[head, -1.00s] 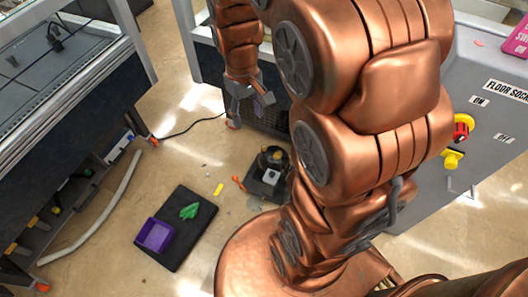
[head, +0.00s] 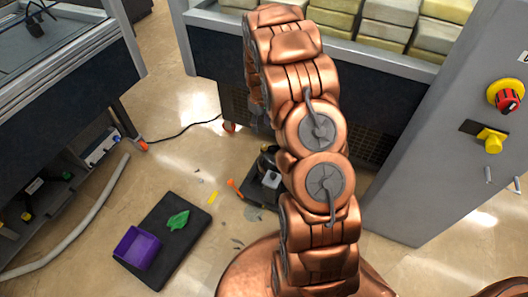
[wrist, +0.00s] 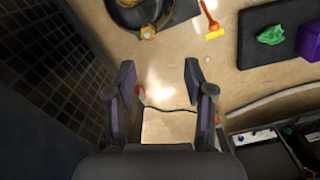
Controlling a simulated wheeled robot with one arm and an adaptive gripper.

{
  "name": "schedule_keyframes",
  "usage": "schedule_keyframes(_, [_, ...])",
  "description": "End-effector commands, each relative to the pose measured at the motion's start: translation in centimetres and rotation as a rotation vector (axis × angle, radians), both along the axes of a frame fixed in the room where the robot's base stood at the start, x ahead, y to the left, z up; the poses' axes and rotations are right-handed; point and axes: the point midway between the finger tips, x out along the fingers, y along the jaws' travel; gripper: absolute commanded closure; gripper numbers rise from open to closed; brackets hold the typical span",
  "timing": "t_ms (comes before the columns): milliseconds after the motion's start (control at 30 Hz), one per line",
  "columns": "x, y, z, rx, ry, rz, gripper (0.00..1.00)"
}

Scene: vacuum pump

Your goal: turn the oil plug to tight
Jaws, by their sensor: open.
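The vacuum pump (head: 270,178) is a dark body with a light grey block, on the floor behind my arm in the head view. My arm covers its right side. It shows in part at the top edge of the wrist view (wrist: 130,14). A small brass-yellow round part (wrist: 148,32) sits at its near edge; I cannot tell whether this is the oil plug. My gripper (wrist: 158,82) is open and empty in the wrist view, with bare floor between its fingers and the pump beyond the fingertips. The gripper is hidden by my arm in the head view.
A black mat (head: 192,238) holds a purple bin (head: 137,248) and a green piece (head: 178,220). A dark panelled bench wall (wrist: 52,95) stands left of the gripper.

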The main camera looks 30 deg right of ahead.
Motion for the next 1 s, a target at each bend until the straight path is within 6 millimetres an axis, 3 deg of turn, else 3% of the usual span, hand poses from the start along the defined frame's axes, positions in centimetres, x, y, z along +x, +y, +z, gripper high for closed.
schedule_keyframes(33, [0.2,-0.6,-2.6,0.004,0.003,0.002,0.47])
schedule_keyframes(200, [0.9,-1.8,-5.9,0.004,-0.008,0.016,0.47])
schedule_keyframes(567, [1.2,-2.2,-8.2,0.002,-0.014,0.023,0.47])
schedule_keyframes(1000, [1.1,-2.2,-14.0,0.003,-0.013,0.021,0.47])
